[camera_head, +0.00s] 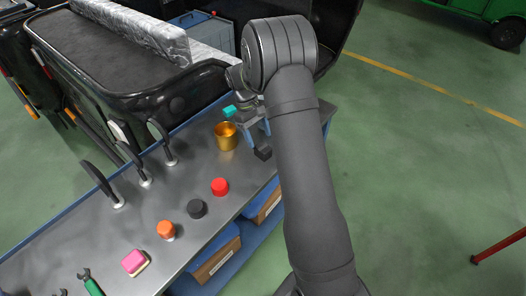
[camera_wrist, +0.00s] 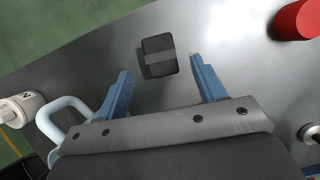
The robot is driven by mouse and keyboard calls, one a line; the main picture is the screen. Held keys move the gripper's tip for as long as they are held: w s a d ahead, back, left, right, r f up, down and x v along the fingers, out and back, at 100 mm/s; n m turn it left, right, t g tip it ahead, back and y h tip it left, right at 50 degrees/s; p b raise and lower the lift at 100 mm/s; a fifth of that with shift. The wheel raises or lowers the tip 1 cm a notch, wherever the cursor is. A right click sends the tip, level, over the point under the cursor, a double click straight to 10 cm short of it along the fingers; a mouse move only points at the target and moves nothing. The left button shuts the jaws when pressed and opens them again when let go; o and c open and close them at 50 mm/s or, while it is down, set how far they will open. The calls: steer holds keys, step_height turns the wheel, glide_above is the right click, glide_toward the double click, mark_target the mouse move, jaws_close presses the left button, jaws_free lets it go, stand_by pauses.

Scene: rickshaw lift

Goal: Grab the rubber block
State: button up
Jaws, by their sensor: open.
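The rubber block looks to be the small black block with a grey band (camera_wrist: 158,56) in the wrist view, lying on the grey metal bench top. In the head view it is a dark block (camera_head: 263,153) near the bench's right edge, beside my arm. My gripper (camera_wrist: 160,68) has its two blue fingers spread wide, one on each side of the block's near end, with nothing between them held. Most of the block extends beyond the fingertips. In the head view my gripper (camera_head: 255,132) is just above the block, partly hidden by my arm.
A gold cup (camera_head: 226,137) and a teal block (camera_head: 229,111) stand close left of my gripper. A red cylinder (camera_head: 220,187), a black one (camera_head: 197,209), an orange one (camera_head: 166,230) and a pink block (camera_head: 135,262) line the bench. Hooked black handles (camera_head: 130,155) rise at its left.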

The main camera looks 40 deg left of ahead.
mark_target(263, 147)
steer(key=shift+x, duration=2.85)
steer(key=c, duration=1.1)
steer(key=shift+r, duration=0.1)
